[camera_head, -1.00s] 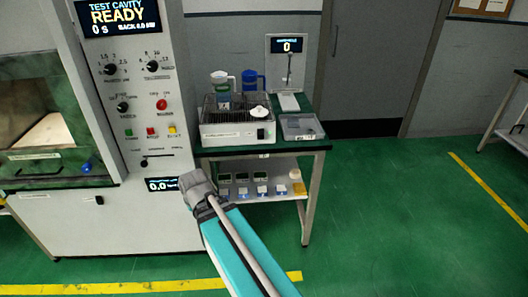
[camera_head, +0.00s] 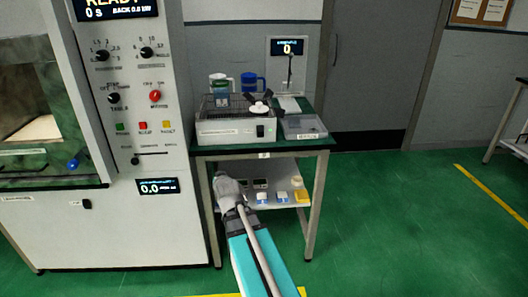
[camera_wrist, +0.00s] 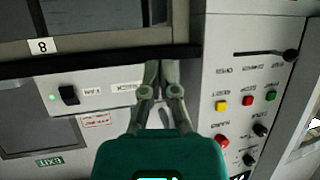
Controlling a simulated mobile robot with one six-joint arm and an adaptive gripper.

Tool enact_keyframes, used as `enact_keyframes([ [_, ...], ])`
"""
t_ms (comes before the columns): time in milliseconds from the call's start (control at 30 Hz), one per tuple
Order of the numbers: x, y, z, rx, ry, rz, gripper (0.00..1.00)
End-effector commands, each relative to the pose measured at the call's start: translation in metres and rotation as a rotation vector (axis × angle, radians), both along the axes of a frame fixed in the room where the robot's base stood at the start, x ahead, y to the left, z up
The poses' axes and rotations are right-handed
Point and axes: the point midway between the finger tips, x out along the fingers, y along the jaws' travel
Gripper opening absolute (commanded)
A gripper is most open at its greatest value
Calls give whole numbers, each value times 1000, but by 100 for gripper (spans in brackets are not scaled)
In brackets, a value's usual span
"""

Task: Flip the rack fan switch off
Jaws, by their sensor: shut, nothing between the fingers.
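The rack's white base box (camera_head: 225,133) stands on the green-topped table under a wire rack. A black rocker switch (camera_wrist: 68,94) shows on its pale front panel (camera_wrist: 105,95) in the wrist view, beside a small lit green lamp (camera_wrist: 53,97). My gripper (camera_wrist: 157,66) is shut and empty in front of this panel, to the picture's right of the switch and apart from it. In the head view my arm rises in front of the table, and I cannot make out the fingertips.
The test cabinet (camera_head: 140,75) with knobs and coloured buttons stands just left of the table. A blue mug (camera_head: 251,83), a clear lidded container and a small tray (camera_head: 303,128) crowd the tabletop. The lower shelf holds small items. Open floor lies to the right.

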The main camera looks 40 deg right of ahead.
Motion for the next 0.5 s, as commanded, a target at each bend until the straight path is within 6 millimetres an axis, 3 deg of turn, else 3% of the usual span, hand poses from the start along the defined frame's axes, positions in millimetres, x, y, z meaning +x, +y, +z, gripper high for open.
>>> enact_keyframes([
  [33,2,-10,-8,-12,-38,-13,0],
  [500,-1,-86,-4,-150,-396,-110,0],
])
